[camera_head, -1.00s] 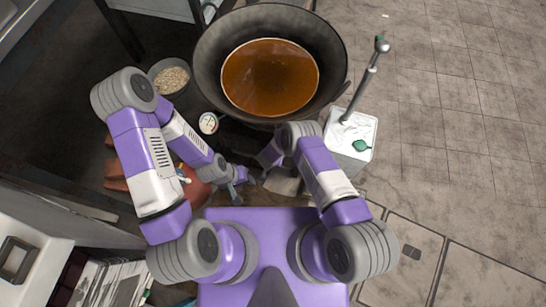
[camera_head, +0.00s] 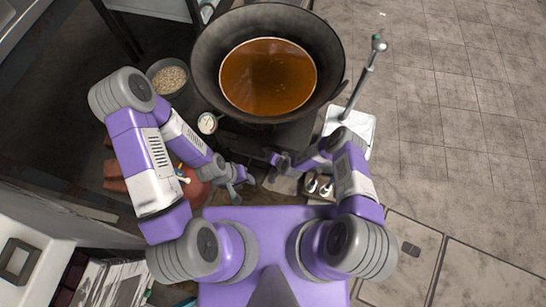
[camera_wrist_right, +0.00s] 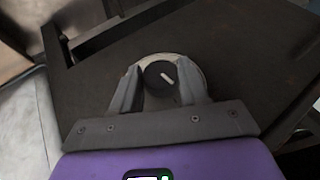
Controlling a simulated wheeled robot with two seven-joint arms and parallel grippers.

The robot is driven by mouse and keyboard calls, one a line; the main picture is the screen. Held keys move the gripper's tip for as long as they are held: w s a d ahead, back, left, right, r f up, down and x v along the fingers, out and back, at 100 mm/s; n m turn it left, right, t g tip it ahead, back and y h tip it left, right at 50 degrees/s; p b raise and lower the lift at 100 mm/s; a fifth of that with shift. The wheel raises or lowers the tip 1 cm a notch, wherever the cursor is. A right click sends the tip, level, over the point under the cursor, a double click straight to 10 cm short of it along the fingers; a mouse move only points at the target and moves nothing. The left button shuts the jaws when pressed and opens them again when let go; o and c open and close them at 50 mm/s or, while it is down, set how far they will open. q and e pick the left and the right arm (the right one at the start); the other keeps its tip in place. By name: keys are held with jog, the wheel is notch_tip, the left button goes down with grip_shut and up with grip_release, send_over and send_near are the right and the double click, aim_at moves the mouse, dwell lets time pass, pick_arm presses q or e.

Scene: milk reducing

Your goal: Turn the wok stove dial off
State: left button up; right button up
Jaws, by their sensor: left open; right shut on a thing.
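The wok stove's dial (camera_wrist_right: 158,82) is dark and round, with a white pointer mark and a pale ring around it on the dark stove front. In the right wrist view, my right gripper (camera_wrist_right: 161,74) has its two fingers on either side of the dial and is shut on it. The pointer is tilted. In the head view my right gripper (camera_head: 277,159) is at the stove's front edge, where the dial cannot be made out. The wok (camera_head: 213,62) holds brown liquid. My left gripper (camera_head: 238,184) is open and empty, left of the right one.
A round white gauge (camera_head: 207,123) and a grey bucket of pale grains (camera_head: 167,79) are left of the wok. A white box (camera_head: 361,127) with a metal rod stands on the right. Small bottles (camera_head: 318,187) are under my right arm.

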jog(key=shift+y, duration=0.5)
jog(key=shift+t+b, duration=0.3)
jog(key=o, duration=1)
jog(key=p+v, duration=0.3)
jog(key=v, duration=0.4)
jog(key=shift+s+d+r+p, duration=0.1)
jog(key=shift+s+d+p, duration=0.05)
jog(key=shift+d+p, duration=0.15)
